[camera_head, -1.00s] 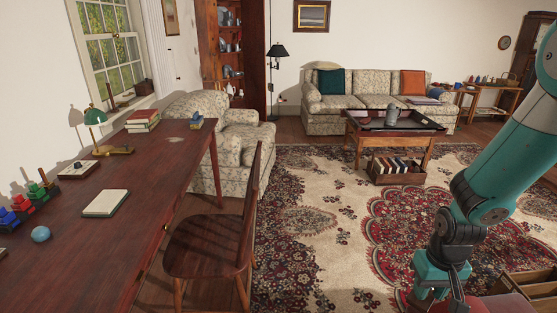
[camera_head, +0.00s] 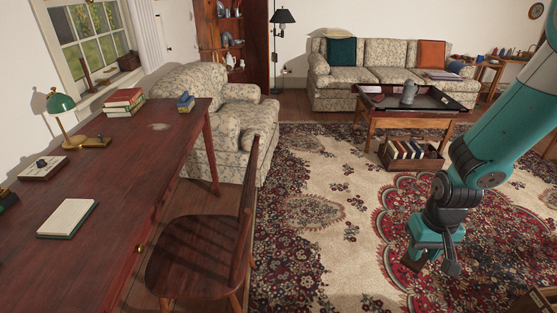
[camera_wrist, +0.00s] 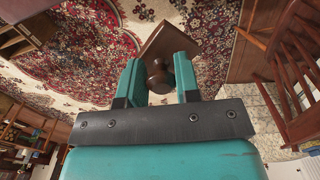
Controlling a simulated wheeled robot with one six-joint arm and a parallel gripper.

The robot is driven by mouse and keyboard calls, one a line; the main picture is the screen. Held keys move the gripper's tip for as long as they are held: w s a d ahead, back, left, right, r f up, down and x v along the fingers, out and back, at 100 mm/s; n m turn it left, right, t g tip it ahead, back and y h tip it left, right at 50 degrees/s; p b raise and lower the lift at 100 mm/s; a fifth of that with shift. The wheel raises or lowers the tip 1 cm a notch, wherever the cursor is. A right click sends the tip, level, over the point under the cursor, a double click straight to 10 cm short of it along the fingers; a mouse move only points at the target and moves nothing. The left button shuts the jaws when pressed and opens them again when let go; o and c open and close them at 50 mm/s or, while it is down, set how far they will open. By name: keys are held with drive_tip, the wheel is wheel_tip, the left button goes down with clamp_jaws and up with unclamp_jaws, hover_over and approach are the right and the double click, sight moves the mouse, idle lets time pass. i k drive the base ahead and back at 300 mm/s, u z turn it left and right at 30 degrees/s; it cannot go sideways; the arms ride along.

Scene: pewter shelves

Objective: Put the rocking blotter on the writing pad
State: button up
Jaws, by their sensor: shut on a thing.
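The rocking blotter is a brown wooden piece with a round knob, seen in the wrist view (camera_wrist: 168,42). My gripper (camera_wrist: 158,78) is shut on its knob, and the body sticks out past the fingertips. In the head view my gripper (camera_head: 430,254) hangs at the right over the rug, with a dark brown bit of the blotter (camera_head: 412,263) below it. The writing pad (camera_head: 68,218), cream on top with a dark green edge, lies flat on the desk at the left, far from my gripper. Its top is bare.
The dark red desk (camera_head: 115,185) also bears a green lamp (camera_head: 60,103), a small box with a dark knob (camera_head: 43,168), red and green books (camera_head: 125,101) and a blue-topped item (camera_head: 186,102). A wooden chair (camera_head: 200,255) stands at its right side. Open rug (camera_head: 330,235) lies between chair and gripper.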

sight(66, 215)
drive_tip(key=u, duration=2)
drive_tip(key=i, duration=0.5)
